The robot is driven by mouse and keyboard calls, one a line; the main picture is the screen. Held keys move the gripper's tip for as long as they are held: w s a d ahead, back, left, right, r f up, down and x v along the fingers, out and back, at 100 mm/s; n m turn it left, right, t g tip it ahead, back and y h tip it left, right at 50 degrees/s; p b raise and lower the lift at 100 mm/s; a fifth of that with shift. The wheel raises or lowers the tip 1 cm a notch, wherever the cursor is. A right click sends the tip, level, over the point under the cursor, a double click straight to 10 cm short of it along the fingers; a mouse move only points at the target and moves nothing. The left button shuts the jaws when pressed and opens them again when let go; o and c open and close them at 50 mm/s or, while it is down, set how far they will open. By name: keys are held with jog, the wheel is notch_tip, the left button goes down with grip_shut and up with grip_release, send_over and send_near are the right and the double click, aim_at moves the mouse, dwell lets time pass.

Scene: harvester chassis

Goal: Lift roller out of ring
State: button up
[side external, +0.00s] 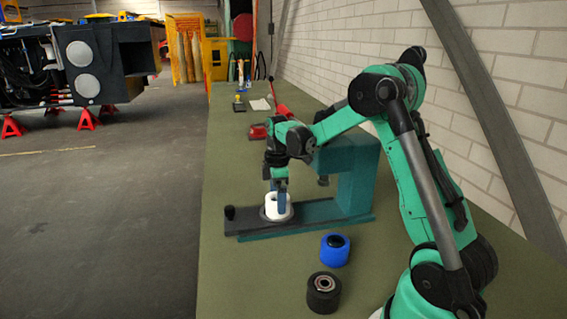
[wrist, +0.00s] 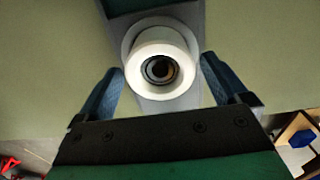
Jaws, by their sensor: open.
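A white roller (side external: 275,204) stands upright in a dark ring (side external: 288,214) on the base of a teal press-like fixture (side external: 352,182). In the wrist view the roller (wrist: 160,70) shows from above with a dark bore, and the grey ring (wrist: 127,42) shows around its far side. My gripper (side external: 277,190) points down over the roller. In the wrist view its two blue fingers (wrist: 162,82) are open, one on each side of the roller, with a visible gap on the left; contact on the right is hard to judge.
A blue roller (side external: 335,250) and a black roller (side external: 323,293) stand on the green bench (side external: 240,280) in front of the fixture. The fixture's upright rises right of the ring. Red tools (side external: 279,105) lie farther back. The bench's front left is clear.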

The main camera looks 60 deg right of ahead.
jog(key=shift+f, duration=1.05)
jog(key=shift+r, duration=0.1)
jog(key=c, duration=1.1)
jog(key=shift+r, duration=3.5)
